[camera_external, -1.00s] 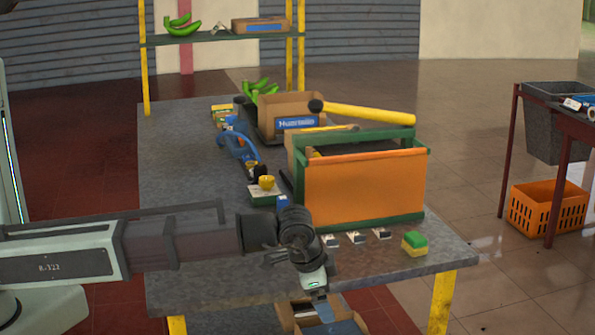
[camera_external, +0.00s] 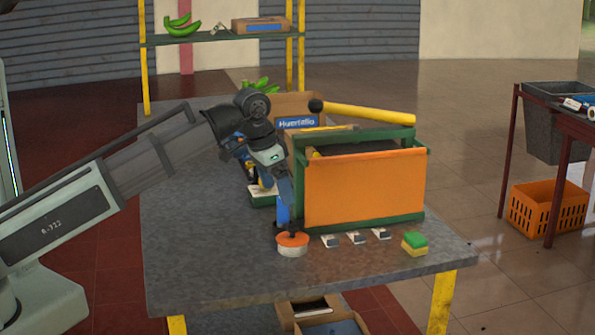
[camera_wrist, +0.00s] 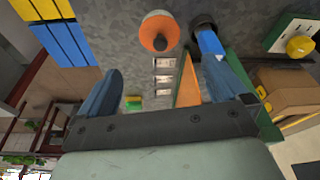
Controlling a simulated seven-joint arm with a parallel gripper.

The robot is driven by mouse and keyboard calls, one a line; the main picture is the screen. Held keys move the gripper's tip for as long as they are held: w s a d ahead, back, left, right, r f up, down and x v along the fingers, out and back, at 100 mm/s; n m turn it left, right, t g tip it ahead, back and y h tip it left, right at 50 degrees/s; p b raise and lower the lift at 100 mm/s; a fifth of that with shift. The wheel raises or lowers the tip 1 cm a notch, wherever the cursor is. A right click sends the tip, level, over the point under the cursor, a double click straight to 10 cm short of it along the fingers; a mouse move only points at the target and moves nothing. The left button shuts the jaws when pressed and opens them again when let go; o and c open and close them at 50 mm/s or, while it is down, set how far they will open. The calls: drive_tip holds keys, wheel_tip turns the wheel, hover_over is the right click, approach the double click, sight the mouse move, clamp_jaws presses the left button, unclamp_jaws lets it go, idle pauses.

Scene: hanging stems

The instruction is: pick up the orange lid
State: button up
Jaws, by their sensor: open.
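The orange lid (camera_external: 292,239) sits on a low white round container at the table's near side, in front of the orange toolbox's left corner. A small dark knob rises from its middle. It also shows in the wrist view as the orange round lid (camera_wrist: 153,31) at the top centre. My gripper (camera_wrist: 168,66) is open and empty, with its two blue fingers spread apart below the lid in that picture. In the external view my gripper (camera_external: 282,187) is above the table, higher than the lid and apart from it. Its fingertips are hard to separate from a blue object behind.
The table's near left area (camera_external: 200,255) is clear.

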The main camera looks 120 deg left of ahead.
sight(290, 227)
drive_tip(key=x, duration=1.2)
drive_tip(key=shift+w+a+f, duration=0.1)
drive_tip(key=shift+a+f, duration=0.05)
drive_tip(key=shift+f, duration=0.25)
drive_tip(key=c, duration=0.9)
